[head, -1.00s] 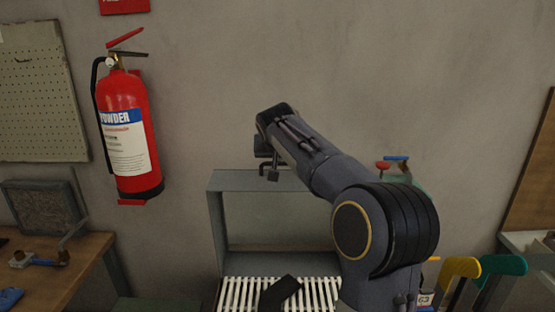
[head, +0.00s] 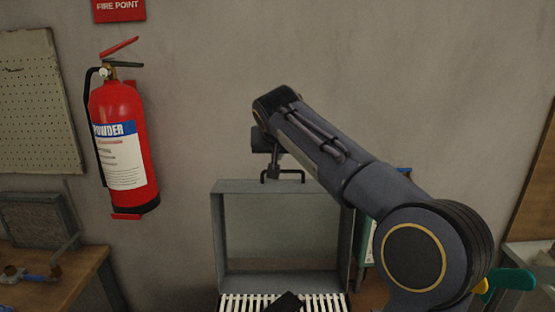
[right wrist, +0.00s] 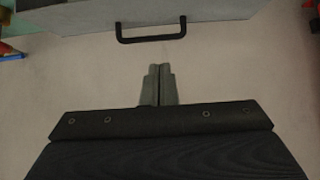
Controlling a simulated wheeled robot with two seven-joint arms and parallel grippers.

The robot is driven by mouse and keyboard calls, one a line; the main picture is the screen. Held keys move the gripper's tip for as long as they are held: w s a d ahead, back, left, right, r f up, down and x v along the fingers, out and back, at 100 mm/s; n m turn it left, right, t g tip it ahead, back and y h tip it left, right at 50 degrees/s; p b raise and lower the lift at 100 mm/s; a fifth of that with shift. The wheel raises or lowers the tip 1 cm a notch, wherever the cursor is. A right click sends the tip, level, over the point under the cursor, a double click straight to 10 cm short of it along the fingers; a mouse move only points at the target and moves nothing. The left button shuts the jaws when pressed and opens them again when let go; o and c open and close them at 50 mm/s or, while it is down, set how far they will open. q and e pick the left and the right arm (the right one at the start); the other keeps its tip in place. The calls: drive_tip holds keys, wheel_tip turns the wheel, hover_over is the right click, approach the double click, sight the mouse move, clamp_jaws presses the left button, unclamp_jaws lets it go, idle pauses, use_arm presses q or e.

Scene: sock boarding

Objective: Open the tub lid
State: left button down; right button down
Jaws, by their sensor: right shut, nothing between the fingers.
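The tub's grey lid (head: 217,240) stands upright at the back of the tub, its rimmed inner side facing me in the head view. Its black handle (head: 283,174) shows above the top edge; it also shows in the right wrist view (right wrist: 151,39) on a grey panel. My right gripper (head: 273,172) is near the handle in the head view. In the right wrist view its fingers (right wrist: 160,70) are shut and empty, with a gap between their tips and the handle. White slats (head: 240,302) show below the lid. My left gripper is not identifiable.
A red fire extinguisher (head: 122,140) hangs on the wall at left. A wooden bench (head: 65,285) is at lower left. A black object (head: 285,301) lies over the slats, partly cut off. Yellow and teal items (head: 510,279) are at lower right, partly behind my arm.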

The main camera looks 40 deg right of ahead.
drive_tip(key=shift+v, duration=0.75)
